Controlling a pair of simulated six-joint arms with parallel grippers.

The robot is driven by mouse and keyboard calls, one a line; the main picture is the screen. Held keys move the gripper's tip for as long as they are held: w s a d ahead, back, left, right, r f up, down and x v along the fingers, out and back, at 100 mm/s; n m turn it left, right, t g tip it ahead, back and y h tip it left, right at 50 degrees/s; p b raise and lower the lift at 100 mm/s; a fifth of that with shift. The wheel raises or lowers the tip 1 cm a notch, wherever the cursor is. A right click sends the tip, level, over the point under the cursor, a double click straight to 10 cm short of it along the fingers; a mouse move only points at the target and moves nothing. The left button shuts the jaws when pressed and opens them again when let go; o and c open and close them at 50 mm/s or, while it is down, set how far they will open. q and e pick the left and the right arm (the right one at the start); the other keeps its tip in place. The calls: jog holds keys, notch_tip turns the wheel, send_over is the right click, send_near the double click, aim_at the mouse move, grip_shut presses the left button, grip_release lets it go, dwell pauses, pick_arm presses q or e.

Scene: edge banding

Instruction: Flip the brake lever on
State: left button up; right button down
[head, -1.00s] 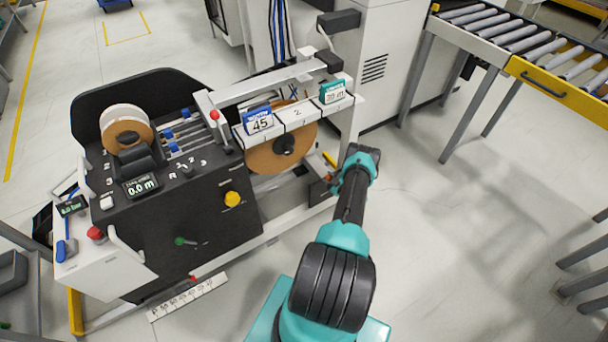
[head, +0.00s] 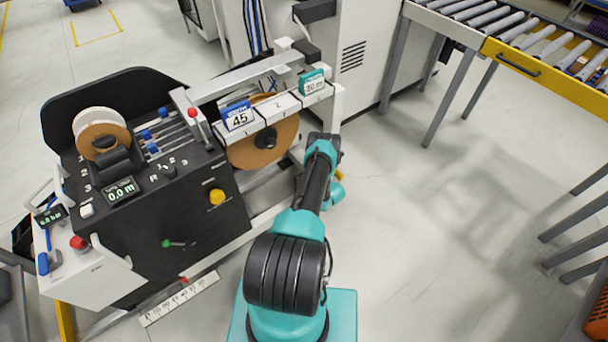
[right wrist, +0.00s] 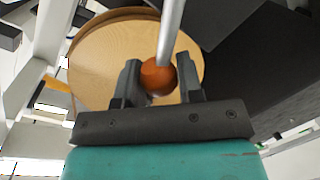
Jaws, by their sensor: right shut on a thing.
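A lever with a round orange knob (right wrist: 158,76) on a straight metal rod (right wrist: 170,32) shows in the right wrist view; I take it for the brake lever. My right gripper (right wrist: 158,66) has its two dark fingers on either side of the knob and is shut on it. A wide tan roll of edge band (right wrist: 105,65) is behind the knob; the same roll shows in the head view (head: 275,152) under the machine's top rail. In the head view my right arm hides the lever and the fingers. My left gripper is not in view.
The edge banding machine (head: 140,255) has a black panel with a yellow knob (head: 217,197) and a small green-tipped lever (head: 168,243). A roller conveyor (head: 530,68) is at upper right. Floor right of my arm is clear.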

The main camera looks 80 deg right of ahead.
jog(key=shift+f, duration=0.1)
jog(key=c, duration=0.8)
grip_release()
jog(key=v, duration=1.7)
jog(key=shift+s+a, duration=0.1)
jog(key=shift+a, duration=0.05)
